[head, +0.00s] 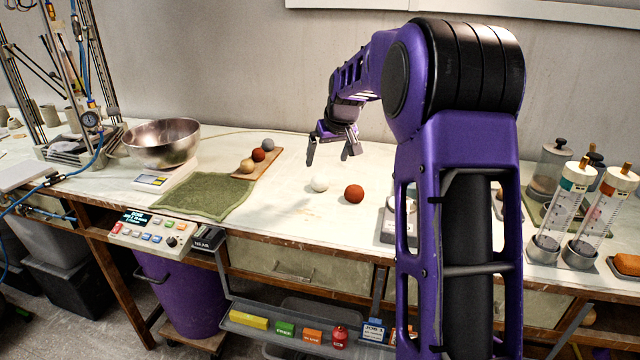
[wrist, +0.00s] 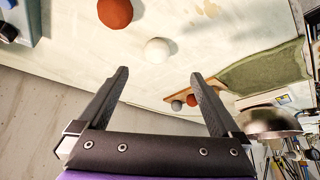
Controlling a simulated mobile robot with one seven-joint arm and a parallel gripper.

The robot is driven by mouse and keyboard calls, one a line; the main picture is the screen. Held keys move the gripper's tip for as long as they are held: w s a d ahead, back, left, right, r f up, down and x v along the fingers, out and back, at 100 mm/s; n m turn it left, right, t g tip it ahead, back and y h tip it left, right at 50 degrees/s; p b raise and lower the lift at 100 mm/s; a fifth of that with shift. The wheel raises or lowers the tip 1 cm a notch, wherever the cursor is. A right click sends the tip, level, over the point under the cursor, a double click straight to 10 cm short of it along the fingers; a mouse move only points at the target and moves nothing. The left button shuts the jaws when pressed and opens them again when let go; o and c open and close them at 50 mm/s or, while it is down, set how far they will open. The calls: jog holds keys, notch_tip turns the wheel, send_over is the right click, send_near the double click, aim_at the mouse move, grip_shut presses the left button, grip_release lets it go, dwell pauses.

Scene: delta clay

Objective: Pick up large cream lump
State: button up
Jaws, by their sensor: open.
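The large cream lump (head: 319,184) is a pale round ball on the white worktop, left of a red-brown lump (head: 354,194). In the wrist view the cream lump (wrist: 157,51) lies beyond the fingertips, roughly between their lines, with the red-brown lump (wrist: 115,13) at its upper left. My gripper (head: 330,162) is open and empty, above the worktop and behind the cream lump in the head view. Its two dark fingers (wrist: 158,78) are spread wide in the wrist view and do not touch the lump.
A wooden board (head: 266,172) with a tan, a red-brown and a grey lump lies to the left. Beside it are a green mat (head: 205,193) and a metal bowl (head: 162,145) on a scale. Glass cylinders (head: 556,215) stand at the right. The worktop around the cream lump is mostly clear.

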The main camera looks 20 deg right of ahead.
aim_at(322, 178)
jog(key=x, duration=0.7)
jog(key=shift+d+b+x, duration=0.2)
jog(key=shift+b+x, duration=0.05)
jog(key=shift+x, duration=1.25)
jog(key=shift+d+b+x, duration=0.15)
jog(key=shift+b+x, duration=0.05)
jog(key=shift+x, duration=1.3)
jog(key=shift+w+r, duration=0.1)
jog(key=shift+w, duration=0.1)
jog(key=shift+r, duration=0.1)
jog(key=c, duration=1.5)
